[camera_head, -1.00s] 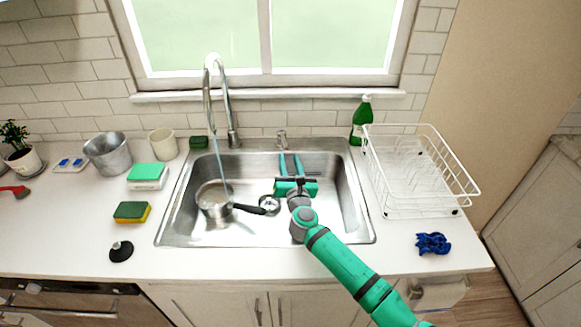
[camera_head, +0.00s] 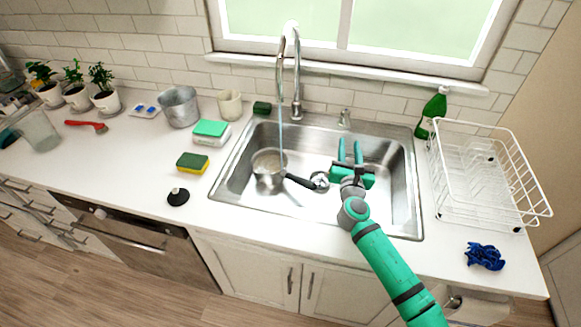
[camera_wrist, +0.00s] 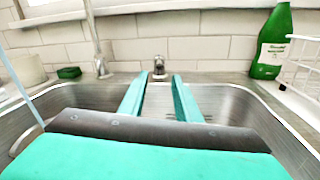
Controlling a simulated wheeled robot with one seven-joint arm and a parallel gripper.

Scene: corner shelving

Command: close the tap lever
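The chrome tap (camera_head: 297,75) stands behind the sink, and a thin stream of water falls from its spout. Its base also shows in the wrist view (camera_wrist: 101,66), left of my fingers. I cannot clearly make out its lever. My gripper (camera_head: 350,148) is over the right part of the sink, to the right of the tap and apart from it. In the wrist view my gripper (camera_wrist: 158,82) has its two teal fingers spread with nothing between them. A small metal fitting (camera_wrist: 159,68) stands on the rear rim beyond the fingertips.
A pan (camera_head: 268,170) sits in the sink (camera_head: 232,185) under the stream. A green bottle (camera_head: 432,112) and a white dish rack (camera_head: 480,180) stand to the right. A beige cup (camera_head: 230,105) and a dark green block (camera_head: 262,108) are left of the tap.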

